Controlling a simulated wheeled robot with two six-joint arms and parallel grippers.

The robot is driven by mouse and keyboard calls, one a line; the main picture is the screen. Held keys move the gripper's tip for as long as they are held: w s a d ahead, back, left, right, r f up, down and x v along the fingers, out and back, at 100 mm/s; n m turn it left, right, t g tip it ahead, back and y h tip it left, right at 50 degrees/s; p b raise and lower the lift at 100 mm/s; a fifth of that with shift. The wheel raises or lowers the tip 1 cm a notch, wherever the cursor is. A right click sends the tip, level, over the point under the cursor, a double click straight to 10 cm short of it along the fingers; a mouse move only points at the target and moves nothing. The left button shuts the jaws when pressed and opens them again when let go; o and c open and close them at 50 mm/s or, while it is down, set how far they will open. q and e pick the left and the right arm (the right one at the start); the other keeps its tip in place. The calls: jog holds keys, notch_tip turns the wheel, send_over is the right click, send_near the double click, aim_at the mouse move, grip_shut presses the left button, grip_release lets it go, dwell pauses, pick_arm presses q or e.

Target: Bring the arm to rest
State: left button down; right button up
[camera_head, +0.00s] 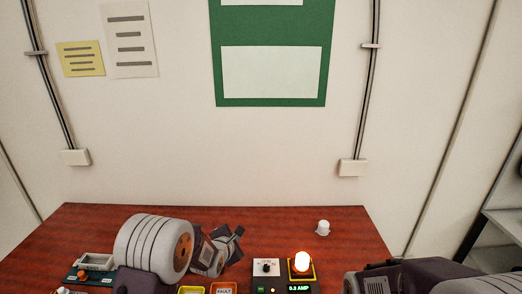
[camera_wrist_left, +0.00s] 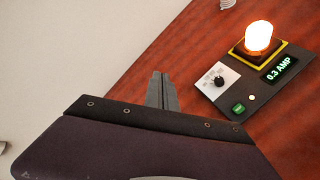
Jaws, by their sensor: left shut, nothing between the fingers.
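My left arm (camera_head: 150,245) comes in from the left over the red-brown table (camera_head: 345,225). Its gripper (camera_head: 236,234) is shut and empty, held above the table left of the panel with the lit lamp. In the left wrist view the closed fingers (camera_wrist_left: 162,90) show beside the panel, apart from it. My right arm (camera_head: 440,280) shows only in part at the bottom right, and its gripper is not seen.
A panel holds a dial (camera_head: 266,267), a glowing lamp (camera_head: 302,262) and a display (camera_head: 300,288) reading 0.3 AMP. A small white cup-like item (camera_head: 323,227) stands behind it. A device with an orange knob (camera_head: 82,275) is at the left. The back of the table is mostly clear.

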pick_arm(q)
jog(key=s+a+m+g+y+b, duration=0.1)
jog(key=s+a+m+g+b, duration=0.1)
jog(key=s+a+m, duration=0.45)
jog(key=s+a+m+g+y+b, duration=0.1)
jog(key=s+a+m+g, duration=0.15)
jog(key=s, duration=0.65)
jog(key=s+f+m+g, duration=0.2)
jog(key=s+f+m, duration=0.1)
jog(key=s+m, duration=0.4)
jog(key=s+f+m+g, duration=0.3)
jog(key=s+m, duration=0.4)
jog(key=s, duration=0.2)
jog(key=shift+s+a+g, duration=0.15)
jog(key=shift+a+g, duration=0.2)
pick_arm(e)
jog(key=f, duration=0.4)
jog(key=shift+s+f, duration=0.2)
jog(key=shift+f, duration=0.2)
pick_arm(q)
jog(key=shift+f, duration=0.1)
